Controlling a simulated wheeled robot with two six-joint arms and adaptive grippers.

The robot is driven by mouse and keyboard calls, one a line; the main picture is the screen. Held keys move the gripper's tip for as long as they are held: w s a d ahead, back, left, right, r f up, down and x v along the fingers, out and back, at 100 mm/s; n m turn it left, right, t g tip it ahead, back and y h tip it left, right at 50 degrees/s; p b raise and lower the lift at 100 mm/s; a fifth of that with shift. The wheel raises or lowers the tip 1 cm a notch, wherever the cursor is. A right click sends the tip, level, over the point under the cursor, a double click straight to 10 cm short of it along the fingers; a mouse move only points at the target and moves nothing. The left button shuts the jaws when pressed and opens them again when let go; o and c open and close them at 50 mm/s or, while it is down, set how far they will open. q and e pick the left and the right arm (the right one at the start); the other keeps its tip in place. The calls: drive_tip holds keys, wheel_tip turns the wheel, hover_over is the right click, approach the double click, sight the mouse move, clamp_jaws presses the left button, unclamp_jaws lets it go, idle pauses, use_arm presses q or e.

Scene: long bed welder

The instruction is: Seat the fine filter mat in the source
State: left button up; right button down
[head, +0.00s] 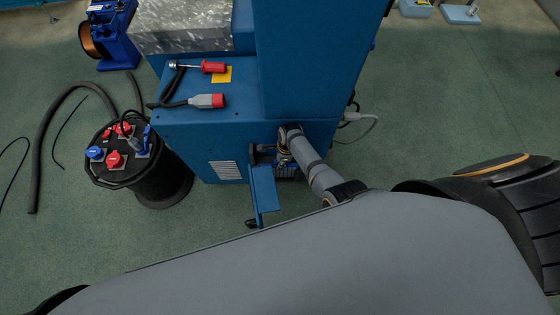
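A blue machine cabinet (190,138) stands upper middle in the head view. At its lower front a small compartment is open, and its blue door (264,190) is swung outward. My one visible arm reaches in from the lower right, and its gripper (284,160) is at this opening. I take it to be my right one. Its fingers are small and partly hidden, so I cannot tell whether they are open or shut, or hold anything. I cannot make out the fine filter mat or its seat. My other gripper is out of view.
A black drum with red and blue sockets (122,150) stands left of the cabinet. A red-and-grey plug (207,101) and a red-handled tool (213,67) lie on the cabinet ledge. A dark hose (38,150) lies on the green floor.

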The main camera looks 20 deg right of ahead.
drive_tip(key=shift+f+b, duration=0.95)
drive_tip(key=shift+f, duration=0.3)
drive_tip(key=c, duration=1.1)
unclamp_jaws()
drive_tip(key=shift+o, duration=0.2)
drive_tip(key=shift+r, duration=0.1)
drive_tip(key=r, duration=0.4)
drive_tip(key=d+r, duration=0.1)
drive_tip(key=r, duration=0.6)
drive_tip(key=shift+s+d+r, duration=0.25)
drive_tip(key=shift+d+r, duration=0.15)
